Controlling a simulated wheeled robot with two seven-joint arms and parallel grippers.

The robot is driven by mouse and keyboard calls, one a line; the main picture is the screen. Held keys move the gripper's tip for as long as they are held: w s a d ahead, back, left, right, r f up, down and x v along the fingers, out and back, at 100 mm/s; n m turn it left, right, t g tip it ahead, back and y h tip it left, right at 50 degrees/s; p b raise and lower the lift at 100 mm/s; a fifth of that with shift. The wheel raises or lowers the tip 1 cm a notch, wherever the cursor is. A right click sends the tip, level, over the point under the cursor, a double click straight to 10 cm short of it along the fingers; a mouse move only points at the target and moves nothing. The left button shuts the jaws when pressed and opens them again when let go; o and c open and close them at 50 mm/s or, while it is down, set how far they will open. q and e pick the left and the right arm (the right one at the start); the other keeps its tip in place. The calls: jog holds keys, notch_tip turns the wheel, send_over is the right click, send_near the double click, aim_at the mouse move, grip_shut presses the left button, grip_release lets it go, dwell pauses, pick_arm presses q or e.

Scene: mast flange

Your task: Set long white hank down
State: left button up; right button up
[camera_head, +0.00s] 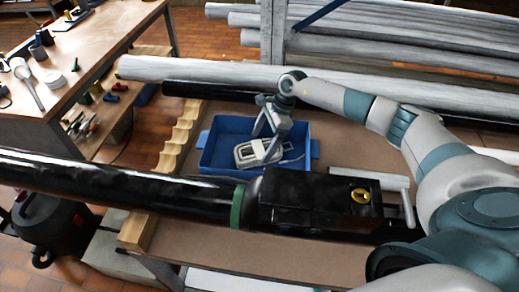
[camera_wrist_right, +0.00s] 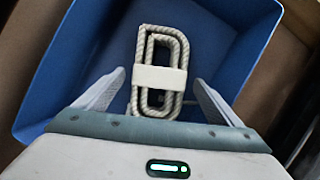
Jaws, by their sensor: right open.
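The long white hank (camera_head: 258,152) lies in the blue tray (camera_head: 214,166), a coiled rope with a white band around its middle. In the right wrist view the hank (camera_wrist_right: 160,72) rests on the floor of the blue tray (camera_wrist_right: 85,48), long side running away from me. My right gripper (camera_head: 262,133) is over the tray, pointing down at the hank. In the wrist view its two fingers (camera_wrist_right: 152,92) are spread, one on each side of the hank, with gaps between. My left gripper is not in view.
A black mast (camera_head: 110,185) with a green ring (camera_head: 237,206) and a black block (camera_head: 310,197) lies along the front of the table. A notched wooden rack (camera_head: 180,140) stands left of the tray. Grey poles (camera_head: 400,82) lie behind. A bench with tools (camera_head: 75,45) is at left.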

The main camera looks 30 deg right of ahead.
jog(key=b+v, duration=0.3)
jog(key=v, duration=0.5)
jog(key=shift+d+r, duration=0.15)
jog(key=shift+r, duration=0.25)
